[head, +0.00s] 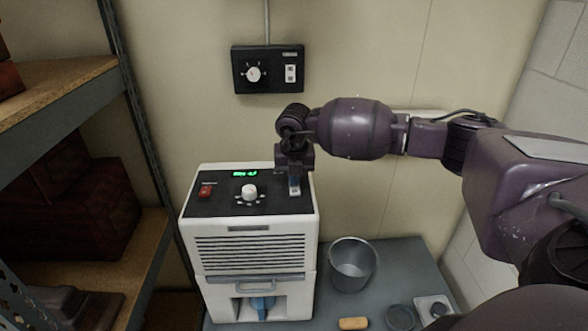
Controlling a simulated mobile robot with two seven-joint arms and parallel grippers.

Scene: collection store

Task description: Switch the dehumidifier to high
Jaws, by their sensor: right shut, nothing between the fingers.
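The dehumidifier (256,255) is a white box with a louvred front and a black control panel on top. The panel carries a red switch (206,191) at left, a lit green display (245,173), a white round knob (250,192) in the middle and a small light switch at its right end. My right gripper (294,185) is shut and empty, pointing down over the panel's right end, right of the knob. It partly covers that switch; I cannot tell whether it touches. The knob's exact setting is too small to read. My left gripper is out of view.
A black wall box (267,69) with a dial and a switch hangs above. A metal bucket (353,264) stands right of the dehumidifier on the grey table (405,262), with a tan block (353,323) and a dark round dish (400,318) in front. Shelving (60,95) bounds the left.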

